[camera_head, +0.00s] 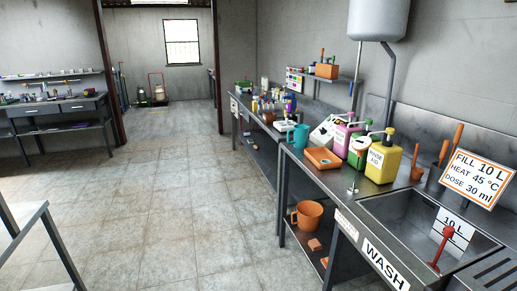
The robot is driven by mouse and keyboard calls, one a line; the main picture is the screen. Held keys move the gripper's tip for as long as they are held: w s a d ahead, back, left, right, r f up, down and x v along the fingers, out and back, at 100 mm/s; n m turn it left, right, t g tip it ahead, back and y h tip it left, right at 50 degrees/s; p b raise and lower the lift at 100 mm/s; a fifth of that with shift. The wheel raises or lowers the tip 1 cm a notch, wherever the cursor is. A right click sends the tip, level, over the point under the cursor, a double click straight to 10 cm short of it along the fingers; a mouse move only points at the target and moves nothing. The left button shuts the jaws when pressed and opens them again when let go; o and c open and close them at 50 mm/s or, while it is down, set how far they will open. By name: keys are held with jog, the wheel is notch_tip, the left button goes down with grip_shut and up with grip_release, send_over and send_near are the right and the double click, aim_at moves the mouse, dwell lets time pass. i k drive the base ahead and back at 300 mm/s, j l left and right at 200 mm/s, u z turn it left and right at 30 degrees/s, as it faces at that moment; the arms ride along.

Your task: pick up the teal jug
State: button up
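The teal jug (299,137) stands upright near the left end of the metal wash bench, close to its front edge. Its handle points left, towards the aisle. It is beside a white sloped box with print (324,132) and behind an orange tray (322,158). A larger orange jug (307,215) sits on the shelf below the bench top. My gripper is not in view.
Pink, green and yellow jerrycans (384,158) stand right of the tray. The sink (415,225) with a red-handled tool fills the bench's near part. A second bench (262,125) with bottles continues behind. The tiled floor (170,210) left of the benches is clear.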

aim_at(301, 131)
jog(key=i, duration=0.95)
jog(key=i+l+u, duration=0.15)
jog(key=i, duration=0.75)
jog(key=i+u, duration=0.25)
jog(key=i, duration=0.5)
